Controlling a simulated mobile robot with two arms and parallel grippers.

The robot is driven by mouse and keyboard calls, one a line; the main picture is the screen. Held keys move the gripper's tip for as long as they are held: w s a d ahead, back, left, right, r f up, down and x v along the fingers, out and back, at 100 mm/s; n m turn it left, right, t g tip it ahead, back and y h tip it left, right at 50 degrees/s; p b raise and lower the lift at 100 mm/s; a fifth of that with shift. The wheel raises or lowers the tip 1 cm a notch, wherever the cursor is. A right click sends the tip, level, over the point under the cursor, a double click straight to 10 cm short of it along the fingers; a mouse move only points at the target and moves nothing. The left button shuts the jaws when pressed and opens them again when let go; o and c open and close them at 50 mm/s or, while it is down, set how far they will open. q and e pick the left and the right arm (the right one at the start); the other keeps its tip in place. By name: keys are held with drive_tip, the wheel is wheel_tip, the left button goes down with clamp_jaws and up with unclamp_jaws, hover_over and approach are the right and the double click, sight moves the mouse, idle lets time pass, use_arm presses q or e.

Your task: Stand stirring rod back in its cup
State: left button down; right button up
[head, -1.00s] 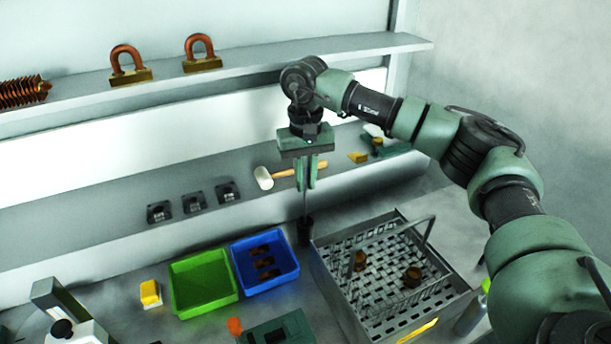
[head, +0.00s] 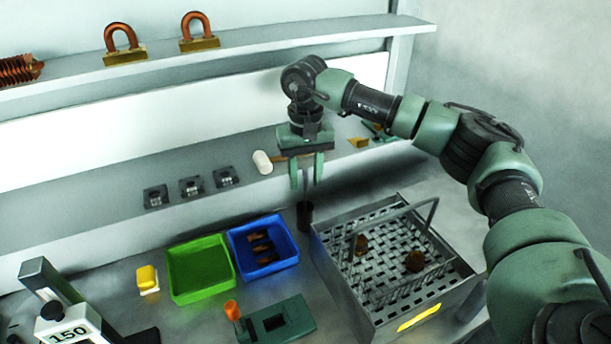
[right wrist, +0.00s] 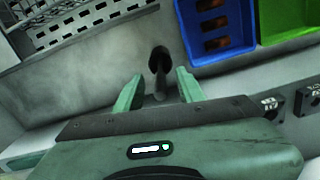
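The thin grey stirring rod (head: 307,185) stands about upright, its lower end in the small dark cup (head: 304,215) on the bench. My right gripper (head: 307,182) is open above the cup, with one finger on each side of the rod and a gap on both sides. The right wrist view shows the open fingers (right wrist: 158,88), with the rod (right wrist: 159,88) and dark cup (right wrist: 159,60) between them. The gripper hides the rod's top in the head view. My left gripper is not in view.
A metal mesh basket (head: 375,310) with a raised handle stands close right of the cup. A blue bin (head: 270,270) and a green bin (head: 205,295) stand to its left. A mallet (head: 262,162) lies on the ledge behind the gripper.

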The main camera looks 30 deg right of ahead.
drive_tip(key=shift+r, duration=0.15)
wheel_tip(320, 180, up, 6)
drive_tip(key=shift+r+b, duration=0.1)
drive_tip(key=shift+b, duration=0.8)
drive_tip(key=shift+r, duration=0.65)
